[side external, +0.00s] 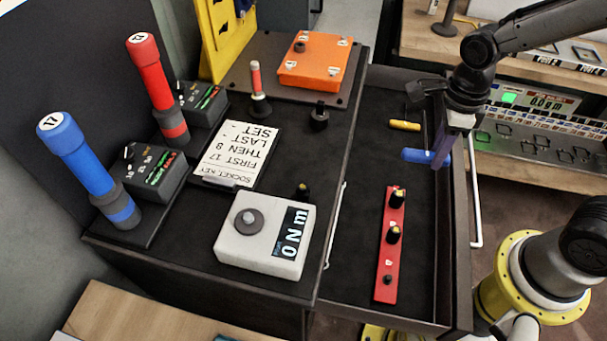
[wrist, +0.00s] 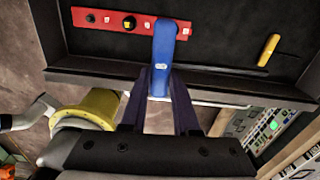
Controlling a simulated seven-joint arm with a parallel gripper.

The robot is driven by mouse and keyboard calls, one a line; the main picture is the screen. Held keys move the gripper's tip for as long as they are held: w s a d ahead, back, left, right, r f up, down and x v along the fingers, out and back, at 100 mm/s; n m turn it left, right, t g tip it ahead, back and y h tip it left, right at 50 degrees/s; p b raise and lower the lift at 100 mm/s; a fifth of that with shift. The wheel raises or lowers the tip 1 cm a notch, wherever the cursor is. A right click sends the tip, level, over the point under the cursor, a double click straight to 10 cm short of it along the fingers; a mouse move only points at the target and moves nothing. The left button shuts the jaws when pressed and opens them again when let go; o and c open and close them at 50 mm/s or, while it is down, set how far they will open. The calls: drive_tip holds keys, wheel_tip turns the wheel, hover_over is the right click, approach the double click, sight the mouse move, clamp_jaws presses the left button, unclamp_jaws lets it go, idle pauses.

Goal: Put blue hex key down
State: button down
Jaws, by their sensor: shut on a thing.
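The blue hex key (side external: 416,155) is held in my gripper (side external: 441,160) at the right side of the open dark drawer (side external: 372,110). In the wrist view the blue hex key (wrist: 169,50) extends out between the two fingers of my gripper (wrist: 160,85), which are shut on it. Its blue handle points left in the side view. It appears to be above the drawer floor, but the exact height is hard to tell. The fingers partly hide its held end.
A yellow-handled key (side external: 405,125) lies in the drawer behind the blue one. A red strip with black sockets (side external: 390,245) lies toward the drawer's front. The drawer's right wall (side external: 460,235) is close to my gripper. Bare drawer floor lies between them.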

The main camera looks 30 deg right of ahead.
drive_tip(key=a+r+n, duration=0.4)
drive_tip(key=a+r, duration=0.2)
drive_tip(key=a, duration=0.5)
hover_over(319, 184)
drive_tip(key=f, duration=0.9)
drive_tip(key=shift+s+d+f, duration=0.1)
drive_tip(key=shift+s+f, duration=0.05)
drive_tip(key=shift+s, duration=0.05)
drive_tip(key=shift+w+f, duration=0.35)
drive_tip(key=shift+f, duration=1.5)
drive_tip(key=shift+s+f, duration=0.1)
drive_tip(key=shift+f, duration=0.05)
drive_tip(key=c, duration=0.7)
unclamp_jaws()
drive_tip(key=shift+o, duration=0.2)
